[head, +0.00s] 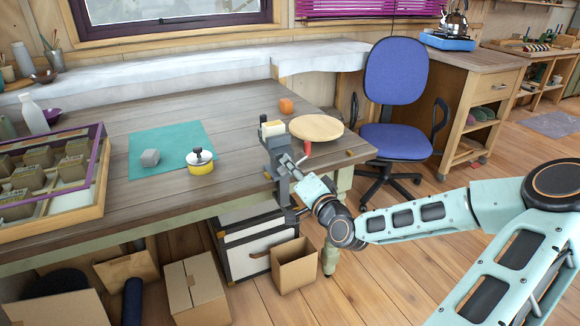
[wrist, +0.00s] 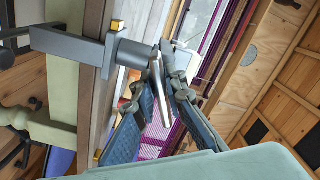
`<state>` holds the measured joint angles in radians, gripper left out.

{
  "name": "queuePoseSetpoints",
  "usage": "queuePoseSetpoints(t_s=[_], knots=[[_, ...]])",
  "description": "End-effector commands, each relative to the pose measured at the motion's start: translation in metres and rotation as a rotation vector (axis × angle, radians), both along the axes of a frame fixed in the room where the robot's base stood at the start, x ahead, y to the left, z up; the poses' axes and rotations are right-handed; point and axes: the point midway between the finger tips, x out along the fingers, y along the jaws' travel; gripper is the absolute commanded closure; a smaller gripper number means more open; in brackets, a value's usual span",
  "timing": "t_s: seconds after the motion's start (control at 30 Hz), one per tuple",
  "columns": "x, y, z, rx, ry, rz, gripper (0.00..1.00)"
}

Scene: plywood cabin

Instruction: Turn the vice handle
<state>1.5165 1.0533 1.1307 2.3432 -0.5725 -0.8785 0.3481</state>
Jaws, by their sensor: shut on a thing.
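The grey vice (head: 279,174) is fixed at the right front edge of the workbench in the head view, with a pale block at its top. In the wrist view its grey body (wrist: 72,47) and round screw end (wrist: 132,54) show at upper left. The silver vice handle (wrist: 158,92) is a thin bar by the screw end, lying between my fingers. My gripper (wrist: 166,62) is shut on the handle, its blue-padded fingers on both sides of the bar. In the head view my gripper (head: 297,172) is beside the vice, small and partly hidden.
A blue chair (head: 396,85) is behind right. Open boxes (head: 294,266) stand on the floor below.

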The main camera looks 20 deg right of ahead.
Motion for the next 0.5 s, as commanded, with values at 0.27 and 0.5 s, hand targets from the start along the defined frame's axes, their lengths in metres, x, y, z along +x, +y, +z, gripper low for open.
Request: queuePoseSetpoints(t_s=[0.27,0.5], knots=[[-0.0004,0.0011,-0.0024,-0.066,0.002,0.003,1.00],[-0.0004,0.0008,-0.0025,-0.123,-0.001,0.004,1.00]])
